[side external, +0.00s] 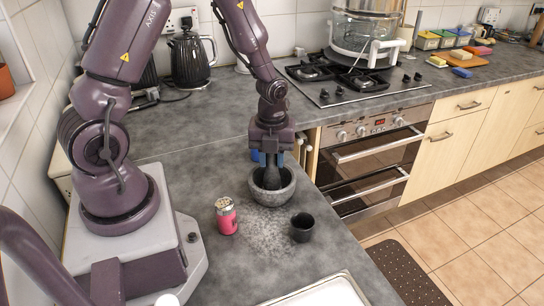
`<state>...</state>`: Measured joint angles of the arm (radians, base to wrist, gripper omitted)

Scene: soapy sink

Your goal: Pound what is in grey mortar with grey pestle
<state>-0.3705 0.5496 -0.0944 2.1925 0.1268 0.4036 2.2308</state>
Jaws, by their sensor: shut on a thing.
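The grey mortar (285,195) stands upright on the grey worktop, below my gripper. My gripper (271,153) points straight down above the mortar and is shut on the dark grey pestle (271,176). The pestle is upright, and its lower end is inside the bowl. The mortar's near wall hides the pestle's tip and the contents, so I cannot tell whether the tip touches the bottom.
A pink shaker (227,216) with a metal top and a small black cup (302,227) stand just in front of the mortar. A white sink edge (325,292) is at the front. Pale specks cover the worktop near the mortar.

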